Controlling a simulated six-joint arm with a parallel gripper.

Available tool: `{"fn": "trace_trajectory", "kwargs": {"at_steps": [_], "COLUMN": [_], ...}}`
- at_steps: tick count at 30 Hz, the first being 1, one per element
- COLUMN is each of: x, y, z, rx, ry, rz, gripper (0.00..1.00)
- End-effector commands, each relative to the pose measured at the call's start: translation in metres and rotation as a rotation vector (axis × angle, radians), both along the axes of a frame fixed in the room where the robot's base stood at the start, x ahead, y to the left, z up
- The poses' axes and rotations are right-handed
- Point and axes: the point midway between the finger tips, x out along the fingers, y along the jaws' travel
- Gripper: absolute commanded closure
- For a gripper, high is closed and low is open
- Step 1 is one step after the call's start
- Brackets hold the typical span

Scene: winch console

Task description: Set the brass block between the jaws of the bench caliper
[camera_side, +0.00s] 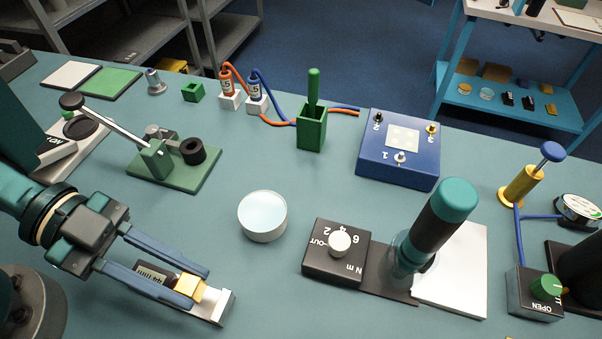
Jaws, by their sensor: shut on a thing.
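My gripper (197,284) reaches in from the left at the lower left of the side view. Its two long blue-grey fingers are closed on the brass block (190,285), a small gold block at the fingertips. The bench caliper lies beneath and just beyond the fingers. Its dark body with a pale label or display (154,275) shows between them, and a silver end piece (221,304) shows right of the block. The block appears close to this silver piece. The fingers hide much of the caliper, so I cannot tell whether the block sits between its jaws or above them.
A pale round disc (263,214) stands right of my gripper. A green lever clamp (176,165) stands behind it. A black dial box (338,252) with a teal-capped tool (435,225) stands further right. Bare teal bench lies between the caliper and the dial box.

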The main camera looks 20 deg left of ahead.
Motion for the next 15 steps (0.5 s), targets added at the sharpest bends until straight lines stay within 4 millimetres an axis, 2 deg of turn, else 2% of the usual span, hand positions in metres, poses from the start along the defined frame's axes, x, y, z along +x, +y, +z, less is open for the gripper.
{"fn": "trace_trajectory", "kwargs": {"at_steps": [15], "x": [0.000], "y": [0.000], "z": [-0.036], "rx": [0.000], "ry": [0.002], "rz": [0.002], "gripper": [1.00]}}
